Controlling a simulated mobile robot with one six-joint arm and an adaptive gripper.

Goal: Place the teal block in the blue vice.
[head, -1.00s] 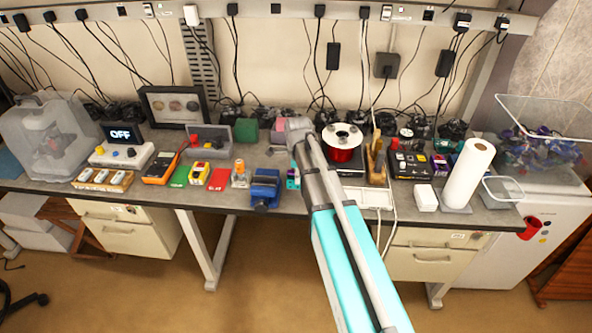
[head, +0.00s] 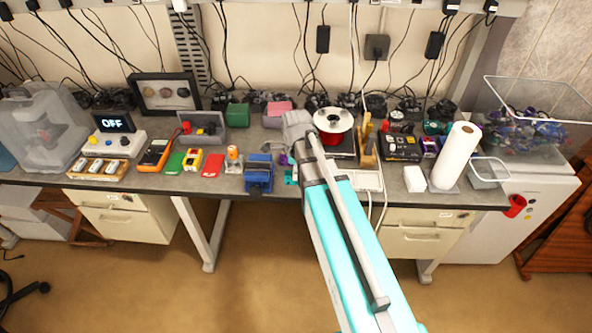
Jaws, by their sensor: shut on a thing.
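The blue vice (head: 259,173) stands at the table's front edge, left of my arm. My gripper (head: 292,172) is mostly hidden behind my own arm, just right of the vice. It is shut on a small teal piece, the teal block (head: 289,179), of which only a little shows beside the arm. The block appears apart from the vice, to its right. Its height above the table and its tilt cannot be told.
A red spool (head: 333,124) and a wooden hand figure (head: 366,145) stand right of my arm. An orange-topped cylinder (head: 233,158) and a red card (head: 213,166) lie left of the vice. A grey bin (head: 203,128) and green box (head: 237,116) stand behind.

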